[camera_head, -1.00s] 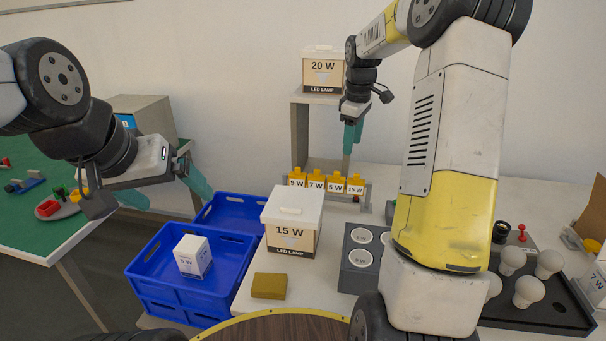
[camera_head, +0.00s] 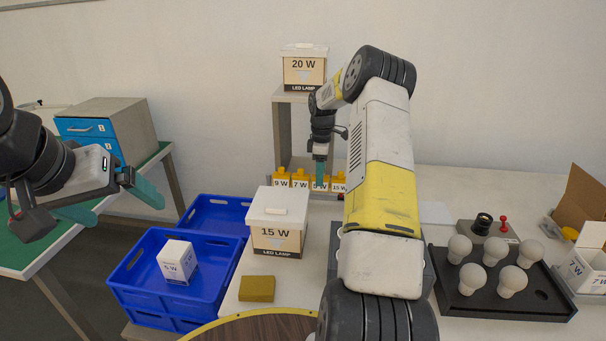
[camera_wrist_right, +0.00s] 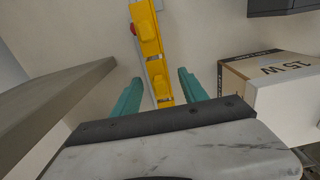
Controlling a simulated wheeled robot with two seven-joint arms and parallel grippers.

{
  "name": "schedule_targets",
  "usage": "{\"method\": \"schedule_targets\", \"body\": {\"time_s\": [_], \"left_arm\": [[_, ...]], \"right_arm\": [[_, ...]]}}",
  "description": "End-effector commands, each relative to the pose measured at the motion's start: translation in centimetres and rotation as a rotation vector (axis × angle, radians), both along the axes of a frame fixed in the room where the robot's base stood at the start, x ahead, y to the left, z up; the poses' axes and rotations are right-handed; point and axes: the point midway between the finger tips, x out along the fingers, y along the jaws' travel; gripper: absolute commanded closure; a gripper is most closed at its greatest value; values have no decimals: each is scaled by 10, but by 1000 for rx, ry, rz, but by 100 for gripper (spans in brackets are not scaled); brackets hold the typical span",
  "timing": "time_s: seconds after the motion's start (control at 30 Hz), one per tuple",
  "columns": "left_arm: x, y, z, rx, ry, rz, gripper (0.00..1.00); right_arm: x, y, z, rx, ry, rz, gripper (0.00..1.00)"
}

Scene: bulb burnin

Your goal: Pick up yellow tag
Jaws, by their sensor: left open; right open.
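Several yellow tags with white wattage labels stand in a row on a rack below the shelf. They include a 9 W tag (camera_head: 281,179), a 7 W tag (camera_head: 300,180) and a tag at the right end (camera_head: 339,183). My right gripper (camera_head: 320,172) points down over the row, its teal fingers partly covering a tag right of the 7 W one. In the right wrist view, the open fingers (camera_wrist_right: 160,78) straddle the row, with a yellow tag (camera_wrist_right: 161,86) between them; I cannot tell whether they touch it. My left gripper (camera_head: 127,207) is open and empty at the left.
The 15 W box (camera_head: 276,241) stands just in front of the tag rack and shows beside the gripper in the wrist view (camera_wrist_right: 290,98). The 20 W box (camera_head: 303,72) sits on the shelf (camera_head: 281,130). Blue crates (camera_head: 140,285) stand left; a bulb tray (camera_head: 540,305) lies right.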

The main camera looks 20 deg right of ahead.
Motion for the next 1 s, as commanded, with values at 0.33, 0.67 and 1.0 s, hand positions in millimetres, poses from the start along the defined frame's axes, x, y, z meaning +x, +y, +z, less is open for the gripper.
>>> {"method": "schedule_targets", "body": {"time_s": [0.33,0.67,1.0], "left_arm": [[0,0,0,0,0,0,7],[0,0,0,0,0,0,7],[0,0,0,0,0,0,7]], "right_arm": [[-1,-1,-28,0,0,0,49],[-1,-1,-28,0,0,0,100],[0,-1,-23,-1,-2,0,100]]}}
